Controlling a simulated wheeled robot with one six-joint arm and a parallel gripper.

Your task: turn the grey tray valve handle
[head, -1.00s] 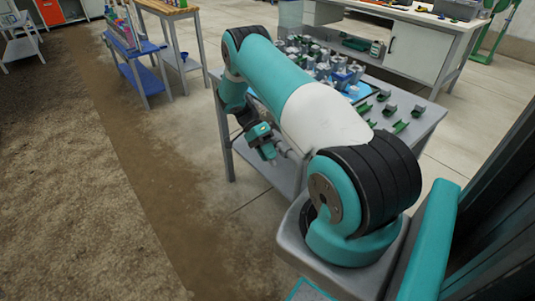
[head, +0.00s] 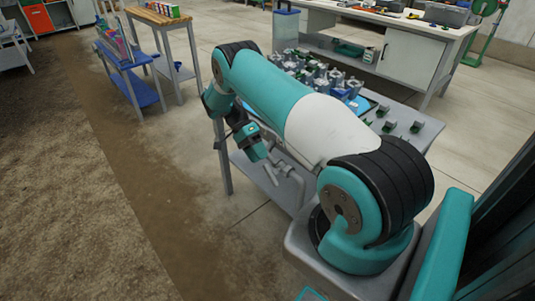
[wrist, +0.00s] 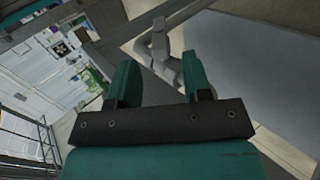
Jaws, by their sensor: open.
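The grey tray valve shows in the head view as a light grey pipe fitting (head: 287,185) beside the near side of the table, below my arm. In the wrist view its grey handle (wrist: 160,40) stands up just beyond my fingertips, roughly in line with the gap between them. My gripper (wrist: 160,70) is open, with two green fingers apart and nothing held. In the head view my gripper (head: 257,153) is close to the valve, above and left of it. I cannot tell whether the fingers touch the handle. The lower valve body is partly hidden by the right finger.
A grey table (head: 425,130) carries several metal fittings and green clips, partly behind my arm. A blue cart (head: 147,99) and a wooden-topped stand (head: 154,16) are at the upper left. A white workbench (head: 412,58) stands at the back. The floor at left is clear.

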